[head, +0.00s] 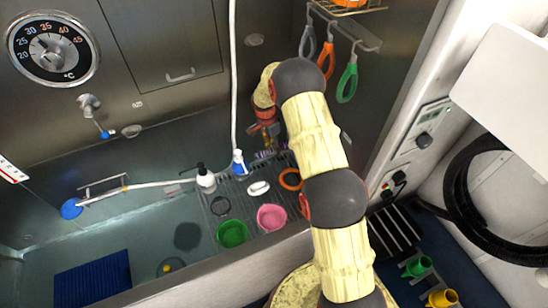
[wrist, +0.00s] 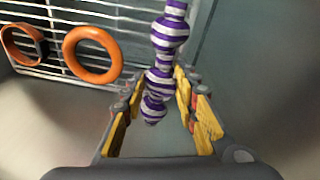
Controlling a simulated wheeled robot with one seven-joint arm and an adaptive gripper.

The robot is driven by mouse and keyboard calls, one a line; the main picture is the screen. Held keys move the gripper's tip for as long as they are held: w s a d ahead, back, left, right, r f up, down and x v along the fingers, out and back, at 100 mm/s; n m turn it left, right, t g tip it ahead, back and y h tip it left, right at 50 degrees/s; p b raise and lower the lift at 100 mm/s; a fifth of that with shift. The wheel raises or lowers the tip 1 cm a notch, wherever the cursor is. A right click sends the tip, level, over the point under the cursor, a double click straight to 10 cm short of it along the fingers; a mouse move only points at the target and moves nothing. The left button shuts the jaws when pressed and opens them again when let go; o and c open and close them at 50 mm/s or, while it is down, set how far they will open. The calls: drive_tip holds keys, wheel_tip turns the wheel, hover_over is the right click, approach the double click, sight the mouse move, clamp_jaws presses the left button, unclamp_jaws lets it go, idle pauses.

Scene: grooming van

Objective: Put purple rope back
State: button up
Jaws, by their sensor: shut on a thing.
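The purple rope (wrist: 168,35) is purple and white striped, with thick knot-like bulges. In the wrist view it runs from the top edge down between the yellow fingers of my gripper (wrist: 160,90), which is shut on it. Its lower end shows between the fingers. In the head view my gripper (head: 265,135) is over the back of the slatted rack, beyond my bent arm. Small purple bits of the rope (head: 266,154) show just below it; the rest is hidden or too small to tell.
Grey, orange and green loops (head: 347,82) hang from a hook rail (head: 345,30) at upper right. The rack (head: 240,190) in the tub holds a green bowl (head: 232,234), a pink bowl (head: 271,217), bottles (head: 205,178) and an orange ring (head: 290,179). A white hose (head: 233,75) hangs left of my gripper.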

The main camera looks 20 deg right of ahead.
sight(275, 162)
drive_tip(key=shift+s+f, duration=0.2)
drive_tip(key=shift+f, duration=3.2)
drive_tip(key=shift+f, duration=0.15)
drive_tip(key=o, duration=1.2)
